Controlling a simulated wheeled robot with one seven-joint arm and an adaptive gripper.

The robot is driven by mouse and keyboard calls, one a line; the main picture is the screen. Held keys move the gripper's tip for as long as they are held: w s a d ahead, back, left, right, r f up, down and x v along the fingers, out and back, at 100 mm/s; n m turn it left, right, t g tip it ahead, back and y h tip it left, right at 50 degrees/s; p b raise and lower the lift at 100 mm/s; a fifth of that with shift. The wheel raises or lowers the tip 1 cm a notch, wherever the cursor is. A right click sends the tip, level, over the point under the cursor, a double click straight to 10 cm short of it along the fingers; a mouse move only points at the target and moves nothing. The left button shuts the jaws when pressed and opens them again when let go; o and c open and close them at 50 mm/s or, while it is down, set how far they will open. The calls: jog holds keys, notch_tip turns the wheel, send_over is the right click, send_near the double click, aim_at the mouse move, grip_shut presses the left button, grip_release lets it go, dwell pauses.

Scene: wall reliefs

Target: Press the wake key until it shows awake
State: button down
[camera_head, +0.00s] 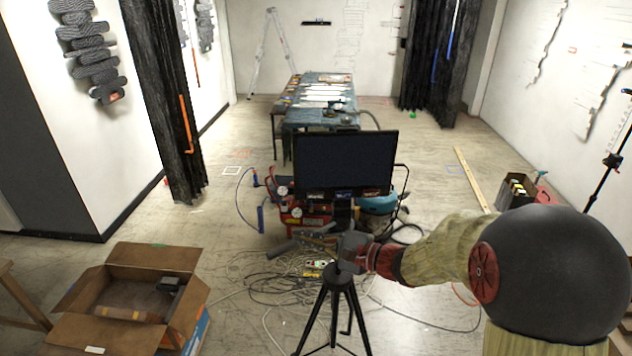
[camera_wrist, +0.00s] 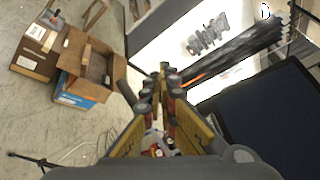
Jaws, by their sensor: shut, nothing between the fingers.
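A monitor (camera_head: 345,160) with a dark, blank screen stands in the middle of the room. Its dark panel (camera_wrist: 268,118) also fills the right of the wrist view. Small coloured marks (camera_head: 345,193) run along its lower edge, too small to read. I cannot tell which part is the wake key, and no awake sign is visible. My gripper (camera_head: 283,243) is in front of and below the monitor, pointing left, apart from the screen. In the wrist view my gripper (camera_wrist: 165,72) has its fingertips together with nothing between them.
A black tripod (camera_head: 335,305) stands below my gripper. Red equipment (camera_head: 303,215) and loose cables (camera_head: 275,290) lie around the monitor's base. An open cardboard box (camera_head: 135,295) is at front left. A long covered table (camera_head: 320,100) stands behind.

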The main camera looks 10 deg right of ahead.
aim_at(316, 195)
jog(key=w+d+m+t+h+p, duration=0.1)
jog(key=w+d+m+t, duration=0.1)
jog(key=w+d, duration=0.1)
jog(key=shift+w+d+m+t+h, duration=0.3)
jog(key=shift+w+d+m, duration=0.1)
jog(key=shift+d, duration=0.5)
jog(key=shift+r, duration=0.15)
jog(key=w+d, duration=0.1)
jog(key=w, duration=0.7)
jog(key=shift+w+d+p, duration=0.25)
jog(key=shift+w+p, duration=0.05)
jog(key=shift+p, duration=0.05)
jog(key=shift+w+b, duration=0.15)
jog(key=shift+b, duration=0.15)
dwell(0.4)
jog(key=shift+w+d, duration=0.1)
jog(key=shift+w, duration=0.15)
